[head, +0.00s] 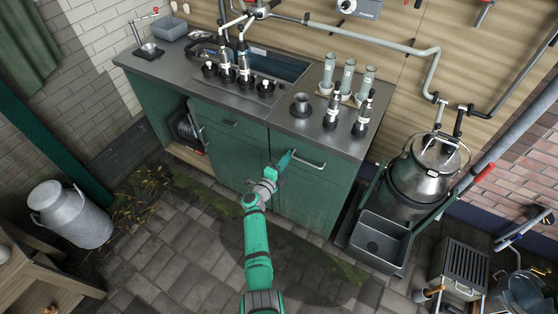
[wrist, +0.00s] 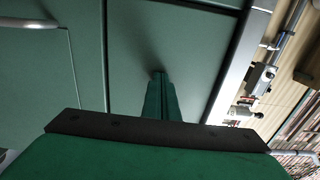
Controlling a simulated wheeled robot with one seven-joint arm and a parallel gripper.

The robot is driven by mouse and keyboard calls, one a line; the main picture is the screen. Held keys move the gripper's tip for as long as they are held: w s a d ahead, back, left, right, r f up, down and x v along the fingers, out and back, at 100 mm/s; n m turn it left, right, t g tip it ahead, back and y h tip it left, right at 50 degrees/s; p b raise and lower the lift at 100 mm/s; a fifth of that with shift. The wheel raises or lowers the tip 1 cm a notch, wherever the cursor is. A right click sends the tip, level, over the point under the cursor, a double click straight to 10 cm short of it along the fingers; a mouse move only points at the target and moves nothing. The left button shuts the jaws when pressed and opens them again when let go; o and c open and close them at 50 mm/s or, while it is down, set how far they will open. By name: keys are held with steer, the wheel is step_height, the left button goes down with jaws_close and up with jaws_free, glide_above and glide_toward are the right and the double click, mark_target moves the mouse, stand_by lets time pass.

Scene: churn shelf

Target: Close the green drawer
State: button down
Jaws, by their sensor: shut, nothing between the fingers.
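The green cabinet (head: 318,200) stands under the grey worktop. Its upper right green drawer front (head: 330,170) carries a pale bar handle (head: 308,163). Whether this front stands out from the cabinet is hard to tell. My gripper (head: 287,158) is at the left end of that handle, in front of the green front. In the wrist view the fingers (wrist: 159,76) are together and empty, pointing at a flat green panel (wrist: 185,45). Their tips are very close to it; contact cannot be told. A pale handle (wrist: 28,23) shows at the upper left there.
Bottles and green-grey cylinders stand on the worktop (head: 290,115) above. A steel churn (head: 415,180) and a grey bin (head: 380,242) stand right of the cabinet. A milk can (head: 70,215) stands at left. The paved floor (head: 190,240) before the cabinet is mostly clear.

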steer(key=shift+w+a+r, duration=0.25)
steer(key=shift+w+r, duration=0.1)
steer(key=shift+w, duration=0.15)
steer(key=d+v, duration=0.1)
steer(key=v, duration=1.3)
steer(key=shift+s+a+f, duration=0.25)
steer(key=shift+s+f, duration=0.05)
steer(key=shift+s, duration=0.25)
